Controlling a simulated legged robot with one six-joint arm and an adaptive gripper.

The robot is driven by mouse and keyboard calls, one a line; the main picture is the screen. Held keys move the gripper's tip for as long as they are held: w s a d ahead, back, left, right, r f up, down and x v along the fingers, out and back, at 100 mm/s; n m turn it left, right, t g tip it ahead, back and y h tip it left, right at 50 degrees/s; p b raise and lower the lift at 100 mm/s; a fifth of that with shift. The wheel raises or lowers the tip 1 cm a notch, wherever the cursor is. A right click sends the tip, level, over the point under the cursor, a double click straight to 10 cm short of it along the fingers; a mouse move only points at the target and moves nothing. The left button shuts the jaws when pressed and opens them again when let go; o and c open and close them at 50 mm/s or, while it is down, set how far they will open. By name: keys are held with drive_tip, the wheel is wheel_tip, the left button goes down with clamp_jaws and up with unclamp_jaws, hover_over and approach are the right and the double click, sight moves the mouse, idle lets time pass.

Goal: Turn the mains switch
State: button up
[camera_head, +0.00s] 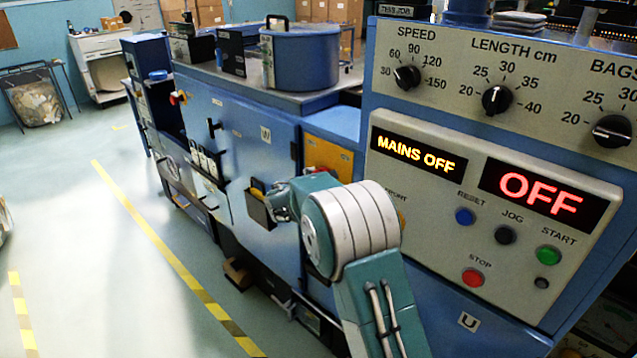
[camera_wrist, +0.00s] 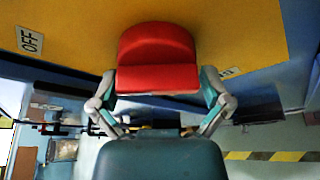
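The mains switch is a red handle (camera_wrist: 158,62) on a yellow panel (camera_wrist: 255,35), seen in the wrist view. A white label reading OFF is left of it, and another label is partly hidden behind its right side. My gripper (camera_wrist: 158,84) has one finger on each side of the red handle, close to its edges. I cannot tell whether the fingers press on it. A display (camera_head: 417,155) reads MAINS OFF.
Right of my arm, the control panel (camera_head: 430,200) has buttons, dials and a red OFF display (camera_head: 543,192). A blue pot (camera_head: 300,58) stands on the machine top. An open pocket (camera_head: 257,207) is on the blue front.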

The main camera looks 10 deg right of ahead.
drive_tip(key=shift+s+a+r, duration=0.2)
drive_tip(key=shift+a, duration=0.05)
drive_tip(key=v, duration=1.1)
drive_tip(key=shift+s, duration=0.2)
drive_tip(key=shift+f, duration=0.1)
drive_tip(key=s+d+r+m+g+y, duration=0.1)
drive_tip(key=s+d+r+m+g, duration=0.1)
drive_tip(key=s+d+m, duration=0.35)
drive_tip(key=s+d+r+m+g, duration=0.2)
drive_tip(key=s+r, duration=0.1)
drive_tip(key=s, duration=0.5)
drive_tip(key=s+d+r+m+g+y, duration=0.1)
drive_tip(key=s+d+r+m+g, duration=0.1)
drive_tip(key=s+d+m, duration=0.3)
drive_tip(key=s+a+m+y, duration=0.3)
drive_tip(key=s, duration=0.7)
drive_tip(key=s+a+f+m+y, duration=0.1)
drive_tip(key=s+a+m+y, duration=0.1)
drive_tip(key=s, duration=0.8)
drive_tip(key=shift+s+a+m+y, duration=0.35)
drive_tip(key=shift+m+y, duration=0.5)
drive_tip(key=shift+y, duration=0.25)
